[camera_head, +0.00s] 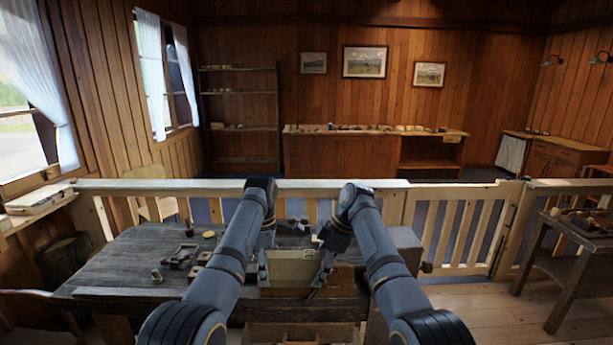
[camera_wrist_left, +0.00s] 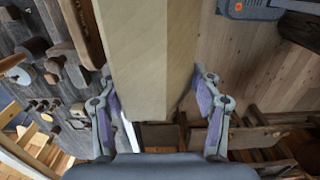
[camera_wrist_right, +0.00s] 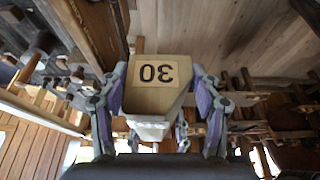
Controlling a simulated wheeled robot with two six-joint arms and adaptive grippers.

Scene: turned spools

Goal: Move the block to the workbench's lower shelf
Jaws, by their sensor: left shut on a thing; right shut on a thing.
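A pale wooden block (camera_head: 291,270) is held between my two grippers, in front of the dark workbench (camera_head: 140,252). My left gripper (camera_head: 263,268) is shut on its left end; in the left wrist view the block (camera_wrist_left: 152,60) fills the space between the fingers. My right gripper (camera_head: 325,262) is shut on its right end. The right wrist view shows that end of the block (camera_wrist_right: 155,92) with an upside-down "30" label. The bench's lower part is mostly hidden by the block and my arms, so I cannot make out its lower shelf clearly.
Small wooden pieces (camera_head: 180,257) and spools lie on the benchtop's left. A pale railing (camera_head: 460,225) runs behind the bench. A wooden stand (camera_head: 562,270) is at the right. Plank floor (camera_head: 485,300) is clear between bench and stand.

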